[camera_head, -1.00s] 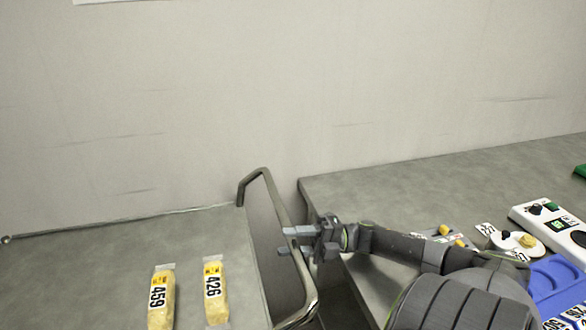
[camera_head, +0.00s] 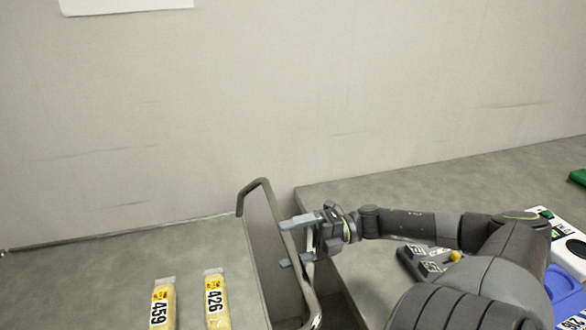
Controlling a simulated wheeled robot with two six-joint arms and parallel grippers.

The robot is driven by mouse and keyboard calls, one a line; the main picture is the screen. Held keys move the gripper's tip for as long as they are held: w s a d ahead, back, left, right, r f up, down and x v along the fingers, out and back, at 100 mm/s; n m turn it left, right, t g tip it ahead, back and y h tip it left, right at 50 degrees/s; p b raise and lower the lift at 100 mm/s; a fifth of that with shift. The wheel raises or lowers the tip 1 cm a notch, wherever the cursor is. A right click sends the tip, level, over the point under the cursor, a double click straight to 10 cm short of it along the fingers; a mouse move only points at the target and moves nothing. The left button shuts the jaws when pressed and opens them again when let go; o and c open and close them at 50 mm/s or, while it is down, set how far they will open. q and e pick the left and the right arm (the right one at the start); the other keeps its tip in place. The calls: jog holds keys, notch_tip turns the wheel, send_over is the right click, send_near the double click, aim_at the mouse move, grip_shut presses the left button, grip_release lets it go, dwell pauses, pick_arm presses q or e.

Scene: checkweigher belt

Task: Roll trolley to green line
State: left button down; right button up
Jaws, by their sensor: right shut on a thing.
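The trolley shows as a bent metal handle (camera_head: 259,187) that rises at the right edge of a grey surface on the left. My right gripper (camera_head: 296,242) reaches in from the right and is shut on the handle's bar, with one finger above and one below. The trolley's wheels and the floor are hidden. No green line shows. My left gripper is not in view.
Two yellow packs, 459 (camera_head: 163,305) and 426 (camera_head: 216,300), lie on the left surface. A grey table (camera_head: 420,190) stands right of the handle across a narrow gap. It bears a small dark device (camera_head: 424,262), a white panel (camera_head: 569,240) and a blue tray (camera_head: 563,285). A wall closes the back.

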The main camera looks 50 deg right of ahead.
jog(key=shift+a+r, duration=0.25)
jog(key=shift+r, duration=0.35)
jog(key=shift+a, duration=0.1)
jog(key=shift+s+d, duration=0.1)
jog(key=shift+d, duration=0.2)
jog(key=shift+s+d+f+p, duration=0.3)
jog(key=shift+s+d+p, duration=0.3)
jog(key=shift+s+d, duration=0.25)
jog(key=shift+s+d+f, duration=0.2)
jog(key=shift+s+d, duration=0.2)
jog(key=shift+d, duration=0.2)
jog(key=shift+s+d+f, duration=0.15)
jog(key=shift+s+d, duration=0.2)
jog(key=shift+d, duration=0.2)
jog(key=shift+c, duration=1.1)
jog(key=shift+f+p+v, duration=0.15)
jog(key=shift+v, duration=0.6)
jog(key=shift+f+p+v, duration=0.15)
jog(key=shift+v, duration=0.55)
jog(key=shift+c, duration=1)
jog(key=shift+s+d+f, duration=0.1)
jog(key=shift+s+d, duration=0.7)
jog(key=shift+s, duration=0.2)
jog(key=c, duration=0.5)
jog(key=shift+o, duration=0.2)
jog(key=f+b+v, duration=0.2)
jog(key=v, duration=0.6)
jog(key=shift+s+d+b, duration=0.2)
jog(key=shift+s+b, duration=0.1)
jog(key=shift+s, duration=0.05)
